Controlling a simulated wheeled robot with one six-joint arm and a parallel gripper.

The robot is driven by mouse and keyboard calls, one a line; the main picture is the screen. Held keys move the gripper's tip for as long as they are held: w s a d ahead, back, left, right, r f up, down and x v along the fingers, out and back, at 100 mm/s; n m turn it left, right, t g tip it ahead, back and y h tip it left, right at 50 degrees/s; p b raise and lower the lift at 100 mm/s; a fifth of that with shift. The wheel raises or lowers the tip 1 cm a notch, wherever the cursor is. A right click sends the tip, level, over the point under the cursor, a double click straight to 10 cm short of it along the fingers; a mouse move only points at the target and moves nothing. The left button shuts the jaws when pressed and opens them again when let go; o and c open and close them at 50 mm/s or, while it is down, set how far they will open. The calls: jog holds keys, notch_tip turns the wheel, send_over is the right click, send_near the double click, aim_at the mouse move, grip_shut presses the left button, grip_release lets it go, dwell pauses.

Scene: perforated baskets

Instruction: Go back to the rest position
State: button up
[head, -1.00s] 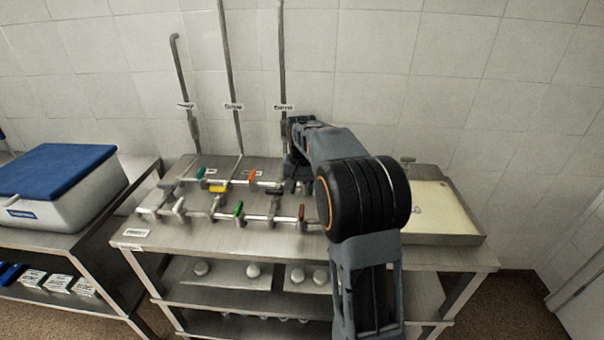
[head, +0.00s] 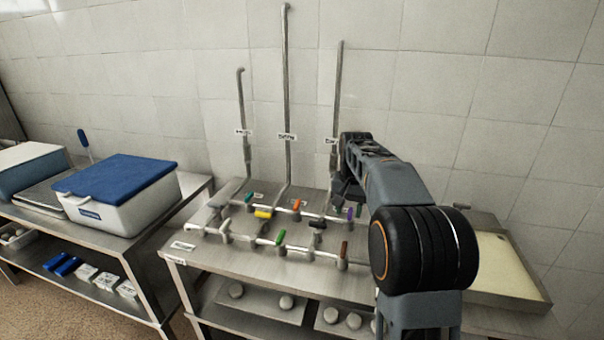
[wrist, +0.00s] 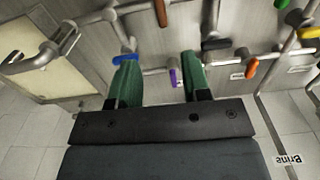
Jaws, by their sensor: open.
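My gripper (head: 343,190) is above the right part of the valve manifold on the steel table (head: 205,262); my arm's links hide part of it. In the wrist view my gripper (wrist: 160,78) has its two green fingers wide apart, with nothing held. A purple valve handle (wrist: 173,77) shows between the fingers, and it also shows in the head view (head: 350,214). A blue handle (wrist: 125,59) appears at the left fingertip; whether they touch I cannot tell.
Upright pipes (head: 286,95) with labels stand behind the manifold, close to my gripper. Green (head: 280,237), yellow (head: 263,214) and brown (head: 343,250) handles stick up. A shallow tray (head: 505,268) is right, a blue-lidded cooler (head: 118,192) left.

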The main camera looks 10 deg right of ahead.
jog(key=s+a+f+n+t, duration=0.2)
jog(key=s+a, duration=0.3)
jog(key=s, duration=0.6)
jog(key=s+a+f+n+t, duration=0.1)
jog(key=s+a+f+n, duration=0.2)
jog(key=s+a, duration=0.3)
jog(key=shift+s+f+n+t, duration=0.3)
jog(key=shift+s+n+t, duration=0.15)
jog(key=shift+s, duration=2.1)
